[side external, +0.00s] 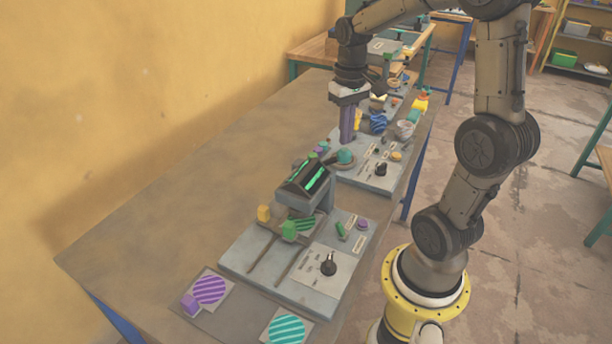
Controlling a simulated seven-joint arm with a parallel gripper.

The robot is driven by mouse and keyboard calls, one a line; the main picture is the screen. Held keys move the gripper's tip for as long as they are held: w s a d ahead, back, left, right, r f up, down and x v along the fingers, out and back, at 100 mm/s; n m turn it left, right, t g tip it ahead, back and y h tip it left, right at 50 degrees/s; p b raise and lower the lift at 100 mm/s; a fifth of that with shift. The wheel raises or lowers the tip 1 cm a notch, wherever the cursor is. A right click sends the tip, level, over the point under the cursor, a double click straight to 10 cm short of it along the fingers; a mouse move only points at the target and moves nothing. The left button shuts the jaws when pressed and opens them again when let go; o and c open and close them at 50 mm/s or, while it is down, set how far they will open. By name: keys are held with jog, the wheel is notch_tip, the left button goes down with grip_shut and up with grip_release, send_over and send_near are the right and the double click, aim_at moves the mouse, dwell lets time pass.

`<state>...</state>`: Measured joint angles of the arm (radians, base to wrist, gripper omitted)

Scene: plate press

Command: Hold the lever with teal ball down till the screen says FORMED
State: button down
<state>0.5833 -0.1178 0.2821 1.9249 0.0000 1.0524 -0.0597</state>
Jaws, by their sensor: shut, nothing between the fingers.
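A dark, slanted screen (315,179) with green lit marks sits on a grey housing in front of the ball. Its writing is too small to read.
A near grey panel (246,247) carries a black knob (328,265), green and yellow blocks and two slots. The back panel (372,181) holds knobs and small parts. The table's left side (180,190) is clear.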

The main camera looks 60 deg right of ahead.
aim_at(327, 163)
jog(key=shift+f, duration=0.15)
dwell(0.5)
jog(key=shift+f, duration=0.7)
jog(key=shift+f, duration=0.3)
jog(key=shift+s+f, duration=0.15)
jog(key=shift+f, duration=0.05)
dwell(0.6)
